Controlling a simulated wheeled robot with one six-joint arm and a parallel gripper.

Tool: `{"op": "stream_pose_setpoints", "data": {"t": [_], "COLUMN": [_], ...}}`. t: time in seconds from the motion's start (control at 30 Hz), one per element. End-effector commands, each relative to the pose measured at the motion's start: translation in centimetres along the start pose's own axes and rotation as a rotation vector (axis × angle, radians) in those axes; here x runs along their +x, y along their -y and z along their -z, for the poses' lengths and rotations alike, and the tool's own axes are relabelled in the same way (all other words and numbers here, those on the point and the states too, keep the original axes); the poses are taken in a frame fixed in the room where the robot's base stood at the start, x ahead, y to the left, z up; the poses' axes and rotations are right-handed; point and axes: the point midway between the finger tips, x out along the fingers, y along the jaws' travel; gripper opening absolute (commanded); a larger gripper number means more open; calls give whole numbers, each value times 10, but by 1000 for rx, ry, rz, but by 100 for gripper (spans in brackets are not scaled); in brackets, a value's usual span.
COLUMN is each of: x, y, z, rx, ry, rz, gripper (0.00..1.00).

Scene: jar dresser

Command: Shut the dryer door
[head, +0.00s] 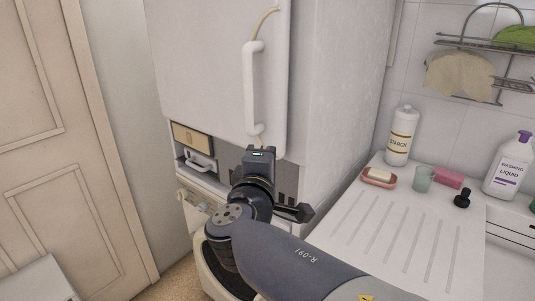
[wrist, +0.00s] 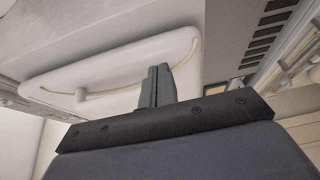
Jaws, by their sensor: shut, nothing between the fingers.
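The dryer is a tall white appliance, with its speckled side (head: 335,90) at the right in the head view. Its white front door (head: 200,65) has a rounded right edge and a long vertical white handle (head: 252,90). Whether the door sits flush cannot be told. My gripper (head: 261,152) is just below the handle, in front of the door's lower edge. The white panel with the cord (wrist: 115,65) also shows behind the shut, empty fingers (wrist: 156,87) in the wrist view. Contact is unclear.
Below the door are a beige label (head: 193,139), a small drawer handle (head: 199,163) and a dark vent (head: 287,180). A panelled door (head: 60,130) stands left.

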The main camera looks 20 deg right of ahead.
Motion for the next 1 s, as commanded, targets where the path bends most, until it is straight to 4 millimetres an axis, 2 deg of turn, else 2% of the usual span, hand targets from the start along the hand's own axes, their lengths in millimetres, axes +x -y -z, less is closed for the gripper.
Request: {"op": "stream_pose_setpoints", "data": {"t": [0.2, 0.4, 0.6, 1.0], "x": [-34, -56, -65, -66], "y": [0, 0, 1, 1], "z": [-10, -17, -22, -22], "rx": [4, 2, 1, 0], "ry": [-8, -7, -4, -2], "rz": [-2, -1, 1, 1], "gripper": [0, 0, 0, 0]}}
